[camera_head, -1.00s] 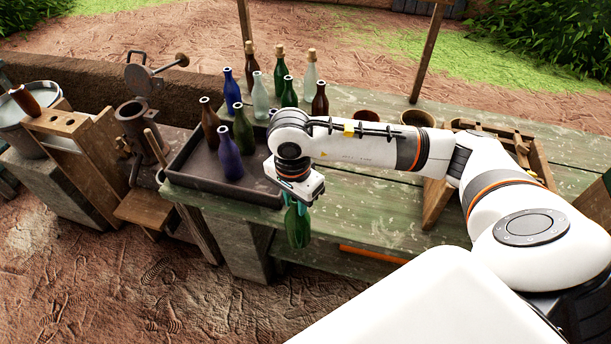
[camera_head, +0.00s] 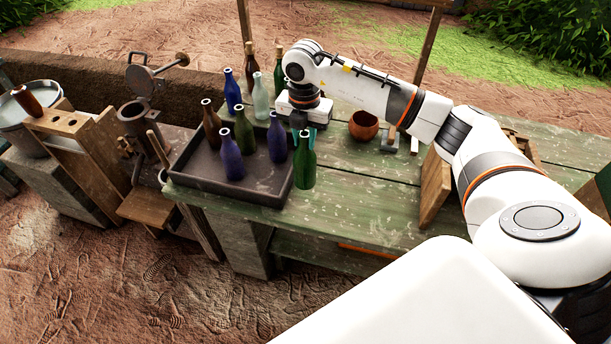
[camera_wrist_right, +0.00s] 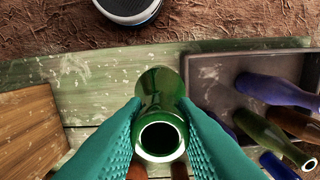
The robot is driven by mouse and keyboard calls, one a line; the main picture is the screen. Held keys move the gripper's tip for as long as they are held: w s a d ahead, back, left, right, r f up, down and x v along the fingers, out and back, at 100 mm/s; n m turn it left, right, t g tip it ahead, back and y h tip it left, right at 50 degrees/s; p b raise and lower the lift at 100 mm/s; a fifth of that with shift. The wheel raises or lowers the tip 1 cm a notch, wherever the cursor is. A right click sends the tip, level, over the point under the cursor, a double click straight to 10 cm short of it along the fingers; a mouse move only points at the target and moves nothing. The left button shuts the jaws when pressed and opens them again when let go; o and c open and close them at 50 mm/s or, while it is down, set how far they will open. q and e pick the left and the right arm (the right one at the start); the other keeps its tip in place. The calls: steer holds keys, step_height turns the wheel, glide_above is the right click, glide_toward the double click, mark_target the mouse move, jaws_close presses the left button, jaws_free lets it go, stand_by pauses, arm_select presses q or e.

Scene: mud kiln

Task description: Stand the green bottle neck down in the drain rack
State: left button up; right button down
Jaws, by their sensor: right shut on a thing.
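The green bottle (camera_head: 305,168) is upright, mouth up, just right of the dark tray in the head view. My right gripper (camera_head: 304,135) is shut on its neck from above. In the right wrist view the green fingers (camera_wrist_right: 160,145) press both sides of the bottle (camera_wrist_right: 160,92), its open mouth facing the camera. I cannot tell whether its base touches the table. A slatted wooden rack (camera_head: 436,185) stands at the table's right, partly hidden by my arm. A wooden stand with holes (camera_head: 72,122) is at far left, a brown bottle tilted in it. My left gripper is not in view.
The dark tray (camera_head: 240,187) holds several bottles close to the held one. More bottles stand behind it. A reddish-brown bowl (camera_head: 363,126) sits on the green table (camera_head: 365,195).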

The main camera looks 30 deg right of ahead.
mark_target(305, 163)
steer(key=shift+w+d+r+m, duration=0.2)
steer(key=shift+d+m, duration=0.1)
steer(key=shift+m, duration=0.6)
step_height(305, 163, down, 9)
steer(key=p, duration=0.3)
steer(key=shift+f, duration=0.15)
steer(key=shift+f+p, duration=0.3)
steer(key=shift+f, duration=0.25)
steer(key=c, duration=1.2)
jaws_free()
steer(key=shift+r, duration=0.1)
steer(key=shift+o, duration=0.2)
